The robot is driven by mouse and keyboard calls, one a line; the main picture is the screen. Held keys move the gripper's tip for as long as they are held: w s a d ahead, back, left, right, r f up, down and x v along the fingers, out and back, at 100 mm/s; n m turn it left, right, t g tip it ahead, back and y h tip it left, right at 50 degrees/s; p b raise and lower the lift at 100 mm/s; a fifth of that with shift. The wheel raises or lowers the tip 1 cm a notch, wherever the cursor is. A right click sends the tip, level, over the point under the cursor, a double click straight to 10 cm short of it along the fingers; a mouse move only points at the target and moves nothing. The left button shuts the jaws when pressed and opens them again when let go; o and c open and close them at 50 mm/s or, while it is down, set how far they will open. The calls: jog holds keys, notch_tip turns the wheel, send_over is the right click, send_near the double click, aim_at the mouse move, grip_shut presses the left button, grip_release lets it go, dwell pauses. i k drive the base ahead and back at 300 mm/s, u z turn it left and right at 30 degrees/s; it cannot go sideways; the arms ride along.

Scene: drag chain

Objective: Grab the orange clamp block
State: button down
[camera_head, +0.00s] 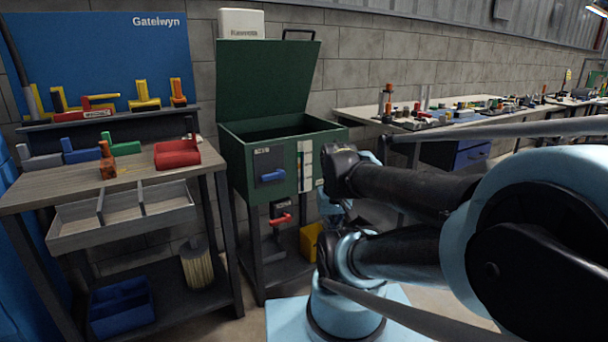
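A small orange block (108,169) with a green upper part stands on the wooden top of the left workbench (70,190), near its middle. It looks like the orange clamp block, but it is too small to make out its details. Nothing touches it from above. My arm (420,190) fills the right side of the view, with its bent links well to the right of the bench. My gripper does not show clearly anywhere in this view.
A shelf above holds yellow and red pieces. A green open-lidded cabinet (235,160) stands between the bench and my arm. A tray (120,212) hangs below the benchtop.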

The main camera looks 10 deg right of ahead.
aim_at(108, 166)
jog(key=u, duration=1.45)
jog(key=k, duration=1.3)
jog(key=z, duration=0.65)
jog(key=i, duration=2)
jog(key=u, duration=0.65)
